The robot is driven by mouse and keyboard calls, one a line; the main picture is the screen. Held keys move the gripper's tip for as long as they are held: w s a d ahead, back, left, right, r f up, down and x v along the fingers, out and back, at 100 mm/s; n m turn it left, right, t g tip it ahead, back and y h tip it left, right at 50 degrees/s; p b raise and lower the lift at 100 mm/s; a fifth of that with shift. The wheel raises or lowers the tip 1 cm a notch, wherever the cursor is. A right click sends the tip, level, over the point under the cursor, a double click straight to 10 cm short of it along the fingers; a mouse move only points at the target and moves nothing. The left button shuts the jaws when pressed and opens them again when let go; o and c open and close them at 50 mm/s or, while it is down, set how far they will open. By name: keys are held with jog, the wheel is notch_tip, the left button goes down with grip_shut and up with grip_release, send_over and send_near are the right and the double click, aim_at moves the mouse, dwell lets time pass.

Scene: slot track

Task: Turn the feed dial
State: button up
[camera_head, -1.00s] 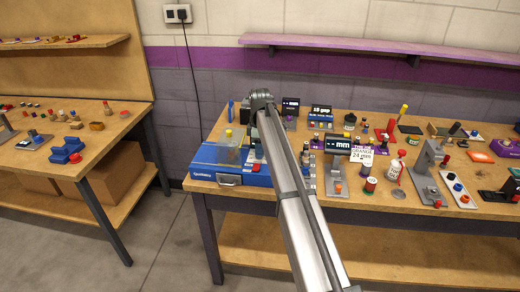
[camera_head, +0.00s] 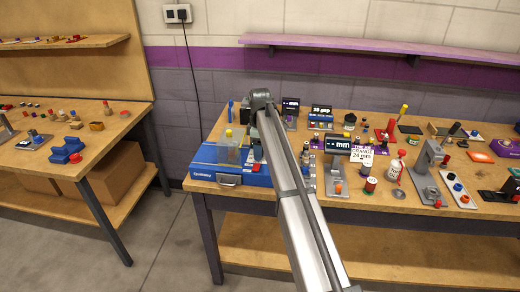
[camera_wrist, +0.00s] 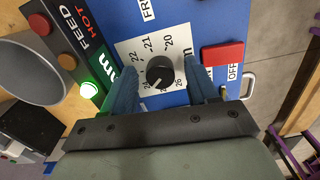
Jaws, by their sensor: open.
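The feed dial (camera_wrist: 160,70) is a round black knob on a white number plate (camera_wrist: 133,50) in the wrist view. Figures such as 20, 21 and 22 show around it; some are partly covered. A faint pale mark on the knob seems to point to the lower left. My gripper (camera_wrist: 161,82) is open, with one blue finger on each side of the knob and apparent gaps between. In the head view, my gripper (camera_head: 257,152) is over the blue machine (camera_head: 205,174) at the bench's left end; the dial is too small to make out there.
Beside the dial are a red switch (camera_wrist: 222,53) and, on the other side, a lit green button (camera_wrist: 88,89) near a FEED label. A grey round cup (camera_wrist: 25,72) lies further left. Many small items crowd the bench to the right in the head view.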

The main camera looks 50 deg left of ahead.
jog(key=shift+r, duration=0.1)
notch_tip(320, 180, up, 14)
dwell(0.5)
jog(key=shift+f, duration=0.2)
